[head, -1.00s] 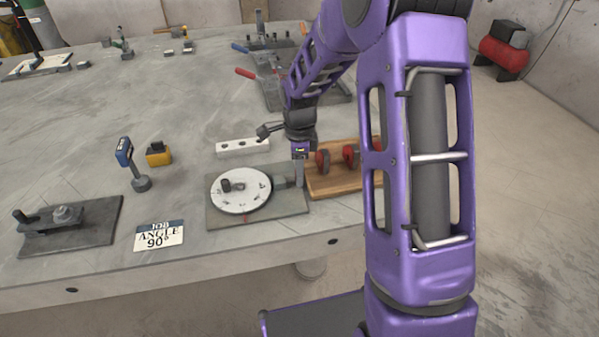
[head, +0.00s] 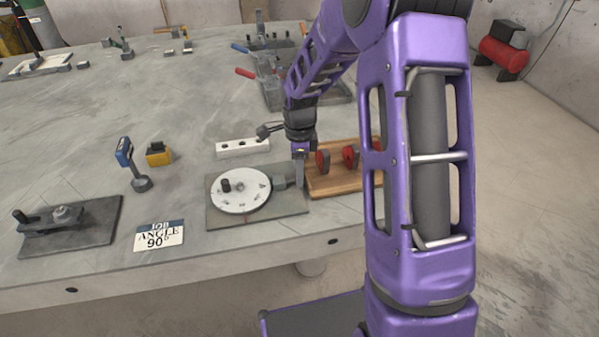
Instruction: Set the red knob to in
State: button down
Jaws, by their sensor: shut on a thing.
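My gripper (head: 299,178) points down at the right edge of the positioner's grey base plate (head: 225,220), at the outer end of a small grey block (head: 280,184). It is shut on a small part there, which its fingers hide. The red knob is not clearly visible, and the held part fits its place beside the block. The white round dial (head: 240,203) lies flat on the plate left of the block. It has dark marks and a black upright post (head: 226,186).
A wooden board (head: 340,187) with red-and-dark pieces (head: 323,161) stands close on the right. A white block with holes (head: 243,148) lies behind. A card (head: 159,235) reading "JOB ANGLE 90°" lies at the left front. A blue-headed stand (head: 125,152) and yellow block (head: 158,154) stand left.

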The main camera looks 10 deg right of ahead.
aim_at(291, 184)
jog(key=shift+a, duration=1)
jog(key=c, duration=0.7)
grip_release()
jog(key=shift+a, duration=0.1)
notch_tip(291, 184, up, 18)
jog(key=p, duration=0.2)
jog(key=shift+f+p, duration=0.2)
jog(key=shift+p, duration=0.1)
